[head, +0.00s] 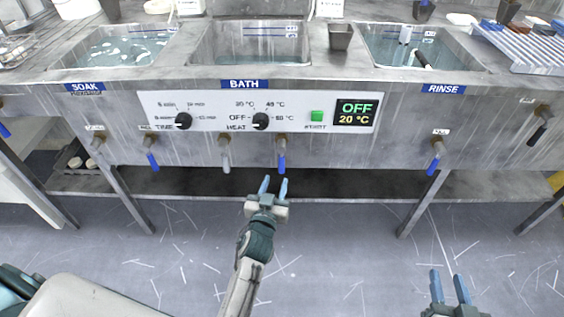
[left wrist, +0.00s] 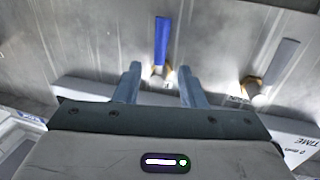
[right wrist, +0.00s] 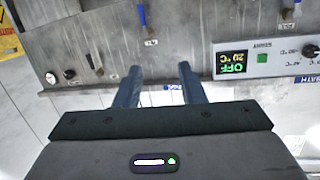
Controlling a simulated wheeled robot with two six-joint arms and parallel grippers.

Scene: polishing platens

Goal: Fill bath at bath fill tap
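The bath basin (head: 250,45), marked by the BATH sign (head: 244,84), holds a shallow layer of bluish water low down. Below its panel are a blue-handled tap (head: 281,158) and a grey-handled tap (head: 225,152), both handles hanging down. I cannot read which is labelled fill. My left gripper (head: 273,186) is open and empty, just below and in front of the blue-handled tap. In the left wrist view the blue handle (left wrist: 162,40) lies beyond and between the fingertips, apart from them; the grey handle (left wrist: 275,63) is to the right. My right gripper (head: 449,285) is open and empty, low at the right.
The panel has time and heat knobs, a green start button (head: 317,116) and a display (head: 356,113) reading OFF, 20 °C. Soak (head: 120,47) and rinse (head: 420,47) basins flank the bath. Another blue-handled tap (head: 437,157) is at the right. The floor in front is clear.

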